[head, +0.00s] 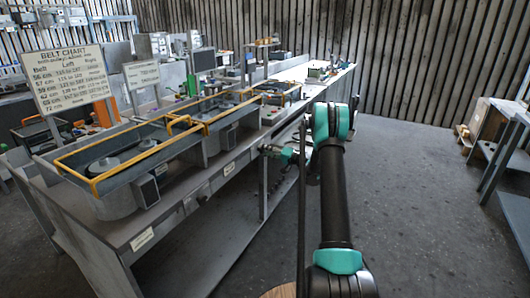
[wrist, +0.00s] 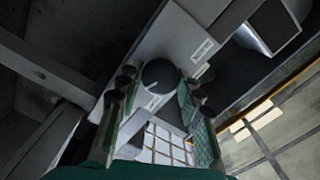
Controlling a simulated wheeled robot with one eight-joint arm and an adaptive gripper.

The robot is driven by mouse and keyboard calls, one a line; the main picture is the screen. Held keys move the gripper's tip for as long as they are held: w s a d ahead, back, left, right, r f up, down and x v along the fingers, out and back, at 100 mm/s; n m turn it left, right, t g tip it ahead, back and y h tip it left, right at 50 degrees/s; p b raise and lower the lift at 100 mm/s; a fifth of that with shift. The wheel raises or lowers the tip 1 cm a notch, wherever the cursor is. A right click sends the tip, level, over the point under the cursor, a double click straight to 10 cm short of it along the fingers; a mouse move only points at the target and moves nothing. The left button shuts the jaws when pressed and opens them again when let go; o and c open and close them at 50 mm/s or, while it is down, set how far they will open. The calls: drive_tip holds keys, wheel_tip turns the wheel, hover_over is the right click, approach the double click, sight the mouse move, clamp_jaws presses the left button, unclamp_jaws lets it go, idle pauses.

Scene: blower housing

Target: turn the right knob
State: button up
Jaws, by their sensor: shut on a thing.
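A round dark knob (wrist: 160,74) with a pale mark on its edge sits on the bench's light front panel in the wrist view. My gripper (wrist: 159,82) has one finger on each side of it and is shut on the knob. In the head view my gripper (head: 268,150) is at the front edge of the long bench (head: 180,215), toward its far part; the knob is too small to tell there. Small white labels (wrist: 202,50) are on the panel near the knob.
Yellow-railed housings (head: 125,165) stand on the bench, with a belt chart board (head: 68,80) behind them. A grey box (wrist: 268,25) juts out near the knob in the wrist view. The floor (head: 420,200) right of my arm is clear; shelving (head: 505,150) stands at the far right.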

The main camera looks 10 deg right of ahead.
drive_tip(key=shift+n, duration=0.9)
drive_tip(key=o, duration=1.2)
drive_tip(key=shift+c, duration=0.2)
drive_tip(key=shift+d, duration=0.1)
drive_tip(key=v, duration=1.2)
